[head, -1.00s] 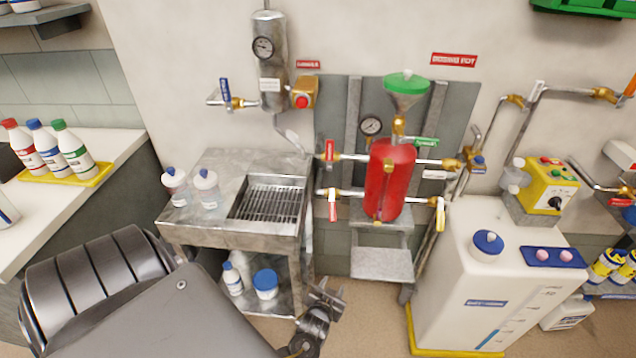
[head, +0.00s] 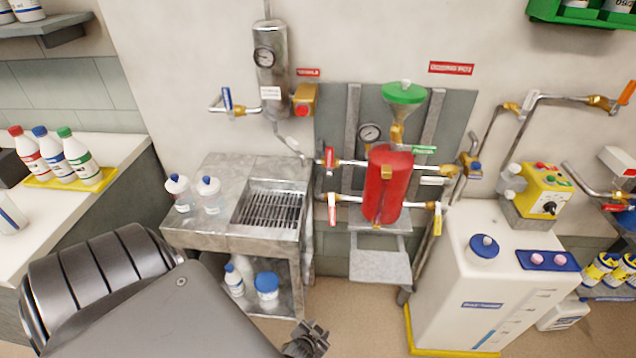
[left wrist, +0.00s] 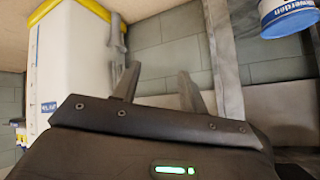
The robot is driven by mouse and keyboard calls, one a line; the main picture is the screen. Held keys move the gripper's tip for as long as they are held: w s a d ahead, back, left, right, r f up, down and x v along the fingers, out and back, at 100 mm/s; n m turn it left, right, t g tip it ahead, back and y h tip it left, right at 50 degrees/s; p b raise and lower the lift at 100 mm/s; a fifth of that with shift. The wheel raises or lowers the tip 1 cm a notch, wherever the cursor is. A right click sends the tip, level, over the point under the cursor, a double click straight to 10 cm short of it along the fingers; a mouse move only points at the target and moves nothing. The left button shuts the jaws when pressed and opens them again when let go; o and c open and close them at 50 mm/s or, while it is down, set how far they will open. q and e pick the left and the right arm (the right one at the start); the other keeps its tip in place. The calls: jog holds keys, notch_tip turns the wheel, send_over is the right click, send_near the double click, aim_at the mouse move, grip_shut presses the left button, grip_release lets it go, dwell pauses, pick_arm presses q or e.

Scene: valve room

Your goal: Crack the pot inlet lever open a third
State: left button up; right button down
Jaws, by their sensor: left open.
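The red dosing pot (head: 388,185) with a green-topped funnel (head: 403,94) stands against a grey panel. Pipes with small lever valves join it on both sides: a red lever (head: 329,158) upper left, a red and white lever (head: 333,209) lower left, a green lever (head: 424,150) upper right and a yellow lever (head: 438,221) lower right. Their tags are too small to read, so I cannot tell which is the inlet. My left gripper (head: 310,338) is low, below and left of the pot, apart from all levers. In the left wrist view its fingers (left wrist: 157,88) are open and empty.
A steel sink bench (head: 204,235) with bottles stands left of the pot. A metal step (head: 380,265) is below it. A large white tank (head: 470,280) stands at right, with a yellow control box (head: 541,190) behind it. Floor is clear between bench and tank.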

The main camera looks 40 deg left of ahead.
pick_arm(q)
jog(key=n+t+y+b, duration=0.5)
jog(key=n+y+b, duration=0.4)
jog(key=b, duration=0.4)
send_near(332, 218)
jog(key=x, duration=1.2)
jog(key=shift+w+a, duration=0.25)
jog(key=shift+w, duration=0.05)
pick_arm(e)
jog(key=w+a+f, duration=0.1)
jog(key=w+f, duration=0.5)
jog(key=f, duration=0.3)
jog(key=shift+a+f+t, duration=0.3)
jog(key=shift+f, duration=0.05)
pick_arm(q)
jog(key=shift+c, duration=0.2)
grip_shut()
pick_arm(e)
jog(key=shift+w, duration=0.1)
